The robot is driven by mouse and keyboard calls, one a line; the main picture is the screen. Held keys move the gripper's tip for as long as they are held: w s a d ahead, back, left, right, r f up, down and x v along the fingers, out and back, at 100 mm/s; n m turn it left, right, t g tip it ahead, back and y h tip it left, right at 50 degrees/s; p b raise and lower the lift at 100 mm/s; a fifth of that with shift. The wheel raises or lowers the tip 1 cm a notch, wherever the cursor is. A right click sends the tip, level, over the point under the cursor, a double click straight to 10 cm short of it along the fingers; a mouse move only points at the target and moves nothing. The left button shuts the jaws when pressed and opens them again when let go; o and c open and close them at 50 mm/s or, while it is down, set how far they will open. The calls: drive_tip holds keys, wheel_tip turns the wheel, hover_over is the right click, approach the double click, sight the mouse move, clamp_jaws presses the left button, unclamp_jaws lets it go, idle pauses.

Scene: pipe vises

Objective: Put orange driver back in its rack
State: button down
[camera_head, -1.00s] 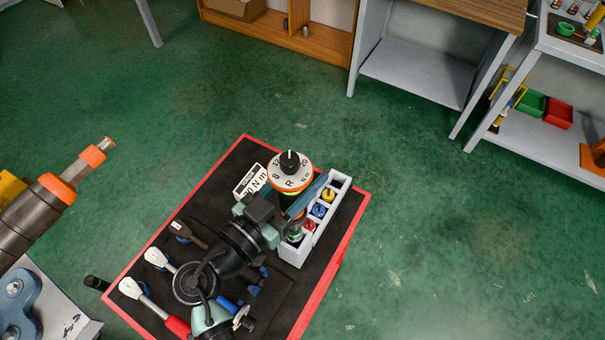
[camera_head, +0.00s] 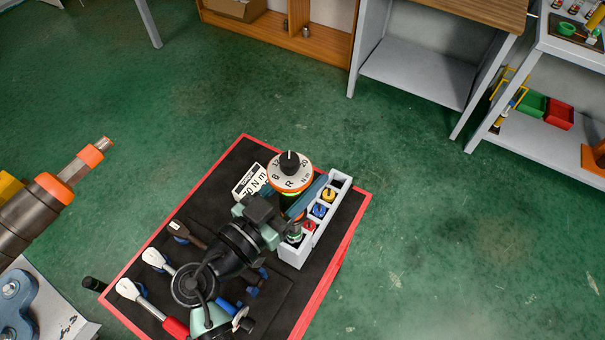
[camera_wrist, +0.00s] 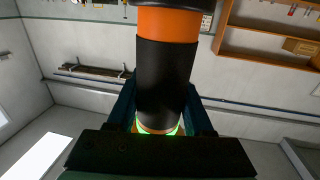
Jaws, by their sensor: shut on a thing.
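The orange driver (camera_head: 288,183) is upright, with a white dial and black knob on top. My gripper (camera_wrist: 160,112) is shut on its black grip, one finger on each side in the wrist view. The driver's grip also shows there (camera_wrist: 165,75), with orange above the black sleeve and a green glow at the far end. In the head view my arm and gripper hide the driver's lower part. The white rack (camera_head: 318,233) stands just right of my gripper. It holds yellow, blue and red drivers, and its far slot looks empty.
A black-topped bench with a red edge (camera_head: 331,279) carries the rack. A white torque card (camera_head: 250,181) is behind my gripper. Several wrenches (camera_head: 157,258) lie at left. A large pipe tool (camera_head: 60,190) is at far left.

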wheel_tip(320, 180, down, 8)
drive_tip(key=b, duration=1)
drive_tip(key=shift+f, duration=0.15)
idle(6.5)
